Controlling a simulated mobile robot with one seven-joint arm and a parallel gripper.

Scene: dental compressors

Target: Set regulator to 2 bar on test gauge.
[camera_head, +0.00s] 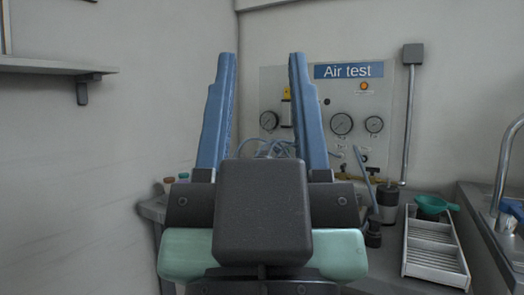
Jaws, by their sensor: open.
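My gripper (260,62) is in the middle of the view, its two blue fingers apart and pointing up, with nothing between them. Behind it an air test panel (352,96) stands against the back wall. It bears several round gauges, among them a left gauge (269,121), a middle gauge (342,124) and a smaller right gauge (374,124). Their needles are too small to read. A yellow part (287,93) shows beside the right finger. I cannot tell which part is the regulator; my gripper hides some of the panel.
A counter (390,262) runs below the panel. On it are a white slatted tray (433,250), a green scoop-like item (432,204) and a dark cylindrical container (388,203). A sink with a tap (506,165) is at right. A shelf (50,67) juts from the left wall.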

